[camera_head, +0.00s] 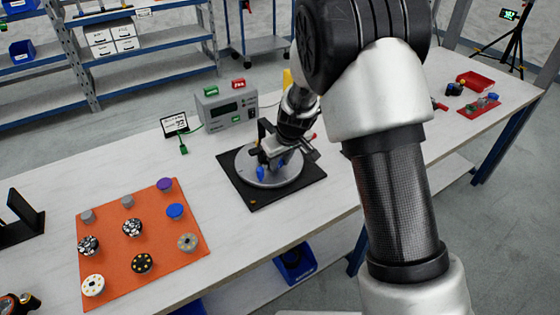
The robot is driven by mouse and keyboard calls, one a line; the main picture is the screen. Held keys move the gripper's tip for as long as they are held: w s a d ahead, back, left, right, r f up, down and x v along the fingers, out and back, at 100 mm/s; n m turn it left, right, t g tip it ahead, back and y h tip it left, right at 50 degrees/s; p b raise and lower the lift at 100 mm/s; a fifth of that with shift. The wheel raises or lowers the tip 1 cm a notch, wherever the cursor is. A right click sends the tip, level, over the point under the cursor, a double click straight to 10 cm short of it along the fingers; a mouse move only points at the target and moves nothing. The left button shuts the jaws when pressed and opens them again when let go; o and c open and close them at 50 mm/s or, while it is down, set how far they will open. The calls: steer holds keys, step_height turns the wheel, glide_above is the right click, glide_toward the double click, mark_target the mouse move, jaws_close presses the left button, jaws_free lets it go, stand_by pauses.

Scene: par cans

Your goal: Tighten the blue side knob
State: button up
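A round grey fixture (245,177) sits on a black square base (256,197) in the middle of the white table. A small blue part (260,173), which looks like the blue side knob, shows at the front of the fixture, just below my gripper. My gripper (273,155) is low over the fixture, close to the blue part. Its fingers are small and partly mixed with the fixture's dark bracket, so I cannot tell whether they touch or hold the knob.
An orange mat (113,244) with several round lamp parts lies at the left. A grey control box (226,110) and a small display (174,124) stand behind the fixture. A red tray (475,81) is at the far right. My arm hides part of the table's right side.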

steer(key=c, duration=0.3)
steer(key=b, duration=0.1)
steer(key=y+b, duration=0.1)
steer(key=b, duration=0.1)
steer(key=shift+w+d+f+g, duration=0.15)
steer(key=shift+d+f+g, duration=0.15)
steer(key=shift+f, duration=0.1)
steer(key=shift+c, duration=0.2)
steer(key=shift+d+m+g+y+b, duration=0.1)
steer(key=shift+m+g+y+b, duration=0.2)
steer(key=shift+g+y+b, duration=0.35)
steer(key=shift+r+g+y+b, duration=0.35)
steer(key=shift+y+b, duration=0.25)
steer(key=shift+y, duration=0.25)
steer(key=o, duration=1.1)
steer(key=shift+w, duration=0.1)
